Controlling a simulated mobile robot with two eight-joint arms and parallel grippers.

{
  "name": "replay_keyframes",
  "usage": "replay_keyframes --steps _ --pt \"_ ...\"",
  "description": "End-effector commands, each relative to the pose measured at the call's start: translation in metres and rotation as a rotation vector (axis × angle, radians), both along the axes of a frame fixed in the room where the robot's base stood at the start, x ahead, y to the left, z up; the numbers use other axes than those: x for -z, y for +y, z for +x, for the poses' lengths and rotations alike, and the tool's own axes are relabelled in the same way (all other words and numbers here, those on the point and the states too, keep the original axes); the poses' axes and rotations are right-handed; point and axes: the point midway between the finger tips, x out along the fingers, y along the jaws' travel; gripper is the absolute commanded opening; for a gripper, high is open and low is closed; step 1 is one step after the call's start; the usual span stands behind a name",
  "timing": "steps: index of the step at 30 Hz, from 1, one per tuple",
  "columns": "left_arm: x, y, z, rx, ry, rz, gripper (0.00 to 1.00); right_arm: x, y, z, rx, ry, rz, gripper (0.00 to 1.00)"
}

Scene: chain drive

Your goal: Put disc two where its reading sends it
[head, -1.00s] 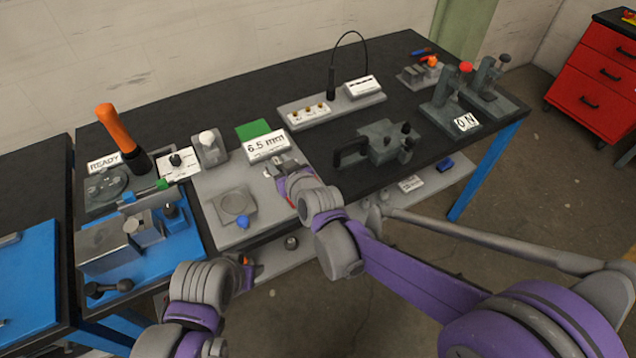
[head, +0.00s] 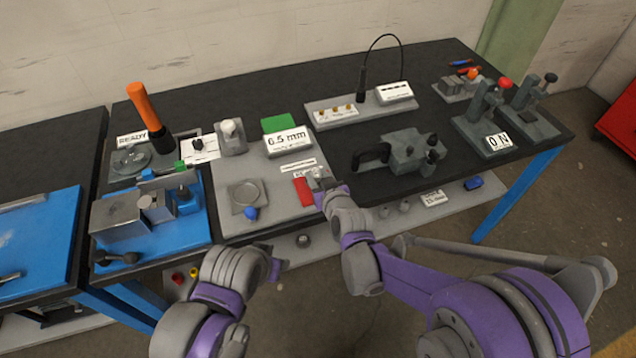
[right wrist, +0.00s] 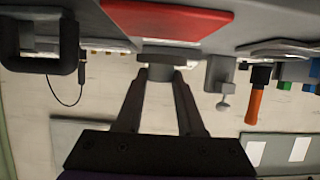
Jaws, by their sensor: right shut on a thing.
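My right gripper (head: 322,180) is at the right edge of the grey measuring plate (head: 280,218), just right of a red pad (head: 304,191). In the right wrist view its two fingers (right wrist: 160,78) are shut on a small grey disc (right wrist: 160,58), which has a narrower part between the fingertips. Its number cannot be read. The red pad (right wrist: 168,18) lies close by there. A sign reading 6.5 mm (head: 287,140) stands at the back of the plate, in front of a green pad (head: 279,123). My left gripper (head: 279,264) is low in front of the bench; its jaws are unclear.
A grey block with a black handle (head: 405,150) stands to the right. A blue fixture (head: 150,235) and orange-handled tool (head: 146,108) are left.

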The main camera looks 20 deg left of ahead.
Motion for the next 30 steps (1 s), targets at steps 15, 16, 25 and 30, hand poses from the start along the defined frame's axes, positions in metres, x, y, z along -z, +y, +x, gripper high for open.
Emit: replay_keyframes --steps 15,16,25,30 --pt "0.006 0.000 -0.002 0.000 0.004 0.000 0.50 0.030 0.000 0.000 0.000 0.001 0.001 0.00" --pt "0.007 0.000 -0.003 0.000 0.005 0.000 0.50 0.031 0.000 0.000 0.000 0.001 0.001 0.00" --pt "0.006 0.000 -0.003 0.000 0.005 0.000 0.50 0.031 0.000 0.000 0.000 0.000 0.000 0.67" --pt "0.006 0.000 -0.002 0.000 0.004 0.000 0.50 0.030 0.000 0.000 0.000 0.000 0.000 0.67"
